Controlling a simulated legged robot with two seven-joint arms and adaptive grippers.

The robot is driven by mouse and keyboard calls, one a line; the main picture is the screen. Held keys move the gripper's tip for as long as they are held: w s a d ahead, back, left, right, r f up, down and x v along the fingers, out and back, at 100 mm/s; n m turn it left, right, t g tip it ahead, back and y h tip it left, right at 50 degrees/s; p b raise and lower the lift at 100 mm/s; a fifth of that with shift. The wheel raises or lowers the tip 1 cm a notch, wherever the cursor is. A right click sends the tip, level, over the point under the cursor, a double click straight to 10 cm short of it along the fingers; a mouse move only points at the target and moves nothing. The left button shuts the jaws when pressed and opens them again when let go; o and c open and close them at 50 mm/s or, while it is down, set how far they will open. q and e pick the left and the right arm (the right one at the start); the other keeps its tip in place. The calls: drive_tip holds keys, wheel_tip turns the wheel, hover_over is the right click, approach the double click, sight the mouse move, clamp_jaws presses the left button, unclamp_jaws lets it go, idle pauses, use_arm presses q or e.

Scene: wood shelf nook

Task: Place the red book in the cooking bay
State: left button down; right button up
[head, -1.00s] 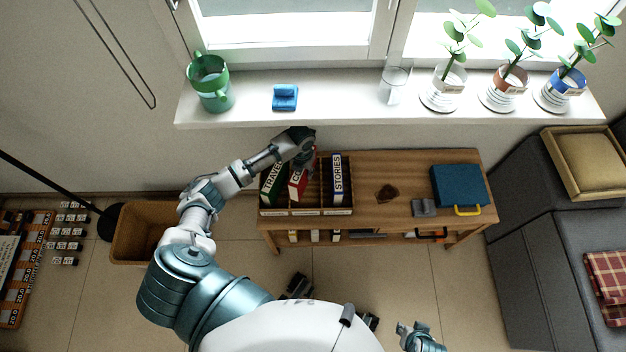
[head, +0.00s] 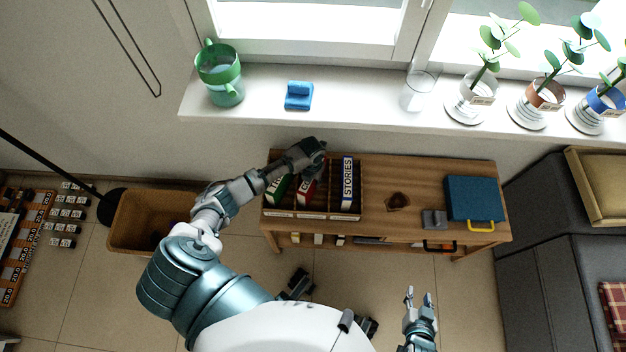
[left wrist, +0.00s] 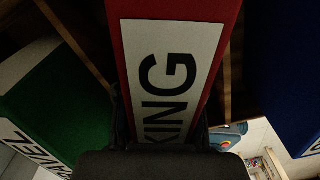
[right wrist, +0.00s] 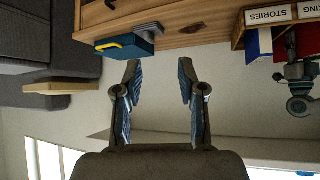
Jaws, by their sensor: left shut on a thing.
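The red book (head: 306,190) is upright, its white label partly readable, at the middle bay of the organiser (head: 312,215). My left gripper (head: 312,152) is shut on its upper part. In the left wrist view the red book (left wrist: 172,70) fills the middle, its label reading "KING". I cannot tell whether its base rests on the bay floor. In the right wrist view a bay label ending in "KING" (right wrist: 311,9) sits beside the "STORIES" label, with red behind it. My right gripper (head: 418,297) is open and empty; its spread fingers show in the right wrist view (right wrist: 158,80).
The green book (head: 278,188) stands left of the red one and the blue "STORIES" book (head: 347,185) right of it, beyond dividers. A blue case (head: 472,198), a grey item (head: 434,219) and a brown item (head: 398,201) are further right on the wooden bench. The windowsill (head: 340,100) overhangs behind.

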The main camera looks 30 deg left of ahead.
sight(306, 190)
use_arm(q)
drive_tip(key=shift+s+a, duration=0.1)
drive_tip(key=c, duration=0.9)
unclamp_jaws()
drive_tip(key=shift+o, duration=0.9)
drive_tip(key=shift+d+r, duration=0.1)
drive_tip(key=shift+d, duration=0.5)
drive_tip(key=shift+d+r, duration=0.15)
drive_tip(key=shift+r, duration=0.3)
drive_tip(key=r, duration=0.2)
drive_tip(key=r+p, duration=0.1)
drive_tip(key=r, duration=0.1)
drive_tip(key=r+p, duration=0.1)
drive_tip(key=r, duration=0.1)
drive_tip(key=shift+a+r, duration=0.25)
drive_tip(key=shift+a, duration=0.1)
drive_tip(key=shift+d+r, duration=0.15)
drive_tip(key=shift+d, duration=0.1)
use_arm(e)
drive_tip(key=s+d+f+g+h, duration=0.1)
drive_tip(key=s+d+g, duration=0.3)
drive_tip(key=s, duration=0.4)
drive_tip(key=shift+d+f+g, duration=0.15)
drive_tip(key=shift+f+g, duration=0.25)
drive_tip(key=shift+f, duration=0.45)
